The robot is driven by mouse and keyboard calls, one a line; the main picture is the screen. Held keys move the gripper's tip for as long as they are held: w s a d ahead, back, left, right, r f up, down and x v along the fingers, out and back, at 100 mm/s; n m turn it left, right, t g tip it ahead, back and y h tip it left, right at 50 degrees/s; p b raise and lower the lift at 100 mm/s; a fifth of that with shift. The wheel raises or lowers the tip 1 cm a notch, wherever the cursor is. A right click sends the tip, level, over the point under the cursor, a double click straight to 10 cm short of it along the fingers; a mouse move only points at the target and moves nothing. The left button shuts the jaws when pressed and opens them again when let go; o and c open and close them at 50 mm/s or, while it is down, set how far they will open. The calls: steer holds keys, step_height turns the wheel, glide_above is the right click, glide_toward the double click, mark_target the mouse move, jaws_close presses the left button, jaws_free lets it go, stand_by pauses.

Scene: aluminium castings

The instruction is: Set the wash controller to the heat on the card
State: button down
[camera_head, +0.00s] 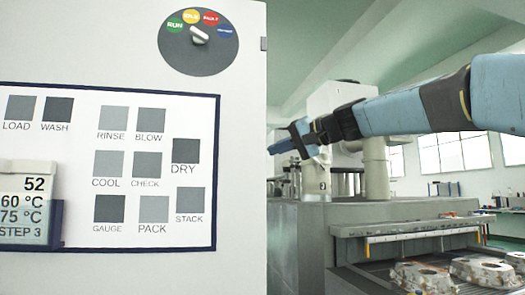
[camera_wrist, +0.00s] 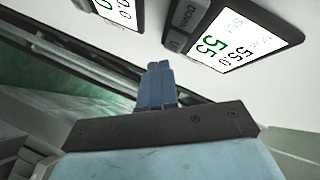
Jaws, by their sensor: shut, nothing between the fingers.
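A card (camera_head: 30,205) in a clear holder hangs at the lower left of the head view, cut off by the picture edge; I read 52, 60 °C, 75 °C and STEP 3. In the wrist view a dark-framed controller (camera_wrist: 245,38) shows 55.0 in black and 55 in large green digits, tilted. Its grey keys (camera_wrist: 180,25) beside the screen read DOWN and apparently UP. I cannot read a wash label on it. My gripper (camera_wrist: 160,66) has its blue fingers shut and empty, apart from the screen in the picture; it also shows in the head view (camera_head: 275,148).
A second display (camera_wrist: 115,12) is cut off at the wrist view's top. A cabinet carries a colored dial (camera_head: 198,42) and a labelled board (camera_head: 75,175). A grey machine (camera_head: 310,245) stands below my arm, with castings (camera_head: 425,275) on its bed at lower right.

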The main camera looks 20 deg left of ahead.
steer(key=shift+s+a, duration=0.1)
steer(key=shift+s, duration=0.05)
steer(key=shift+s+a, duration=0.25)
steer(key=shift+s+a, duration=0.2)
steer(key=shift+a, duration=0.15)
stand_by(1.1)
steer(key=shift+d, duration=0.1)
steer(key=shift+w+d, duration=0.4)
steer(key=shift+d, duration=0.2)
steer(key=shift+w+d, duration=0.1)
steer(key=d, duration=0.1)
steer(key=w+d, duration=0.2)
steer(key=d, duration=0.1)
steer(key=shift+w, duration=0.25)
steer(key=shift+s+d, duration=0.1)
stand_by(0.8)
